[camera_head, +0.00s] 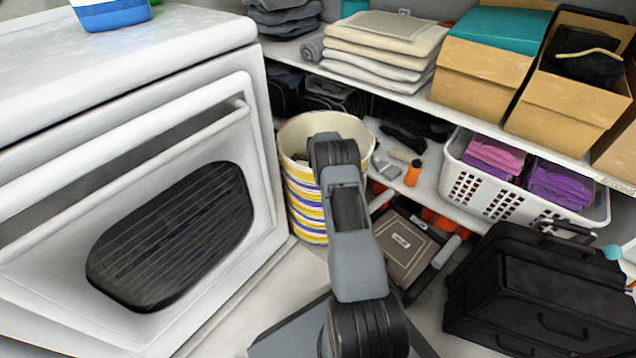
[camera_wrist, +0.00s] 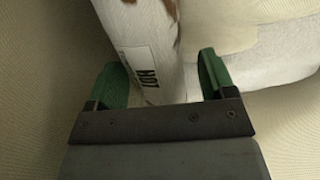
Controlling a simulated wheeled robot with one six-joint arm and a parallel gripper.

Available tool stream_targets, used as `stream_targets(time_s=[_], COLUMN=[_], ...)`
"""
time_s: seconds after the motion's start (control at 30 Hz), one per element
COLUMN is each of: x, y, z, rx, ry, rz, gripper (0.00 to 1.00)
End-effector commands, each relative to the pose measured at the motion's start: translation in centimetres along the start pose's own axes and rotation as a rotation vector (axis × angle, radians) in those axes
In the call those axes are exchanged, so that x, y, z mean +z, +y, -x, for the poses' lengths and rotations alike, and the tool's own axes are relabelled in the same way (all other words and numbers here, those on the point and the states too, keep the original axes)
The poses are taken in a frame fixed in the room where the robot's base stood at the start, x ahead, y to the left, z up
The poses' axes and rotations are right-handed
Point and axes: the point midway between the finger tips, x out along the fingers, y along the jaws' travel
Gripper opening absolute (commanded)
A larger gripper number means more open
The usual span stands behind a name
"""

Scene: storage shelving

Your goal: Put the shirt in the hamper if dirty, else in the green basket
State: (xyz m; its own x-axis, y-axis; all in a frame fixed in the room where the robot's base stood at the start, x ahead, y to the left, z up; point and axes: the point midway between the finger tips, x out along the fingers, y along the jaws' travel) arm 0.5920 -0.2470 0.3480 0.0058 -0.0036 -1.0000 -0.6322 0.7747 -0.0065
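My gripper (camera_wrist: 160,75) has two green fingers, spread apart in the wrist view. A white piece with brown stains and a printed label (camera_wrist: 146,62) lies between and beyond them; it may be the shirt, but I cannot tell for sure. I see no clear grip on it. Cream walls surround the gripper in the wrist view. In the head view my arm reaches down into the hamper (camera_head: 307,205), a round bin with yellow, white and blue bands. The arm hides the gripper there. I see no green basket.
A white appliance (camera_head: 190,60) stands close at left. Shelves at right hold folded towels (camera_head: 385,45), cardboard boxes (camera_head: 485,70) and a white basket (camera_head: 480,190) with purple and pink cloth. A black case (camera_head: 540,290) stands at lower right. Pale cloth (camera_wrist: 270,50) lies beside the label.

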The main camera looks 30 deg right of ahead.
Motion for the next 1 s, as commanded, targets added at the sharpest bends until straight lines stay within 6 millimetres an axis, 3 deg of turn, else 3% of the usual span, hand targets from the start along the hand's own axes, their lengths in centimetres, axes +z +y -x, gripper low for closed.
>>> stream_targets(time_s=[0.1,0.43,1.0], x=[0.0,0.0,0.0], y=[0.0,0.0,0.0], z=[0.0,0.9,11.1], rx=[0.0,0.0,-0.001], ry=[0.0,0.0,0.0], rz=[0.0,0.0,0.0], gripper=[0.86,0.86,0.86])
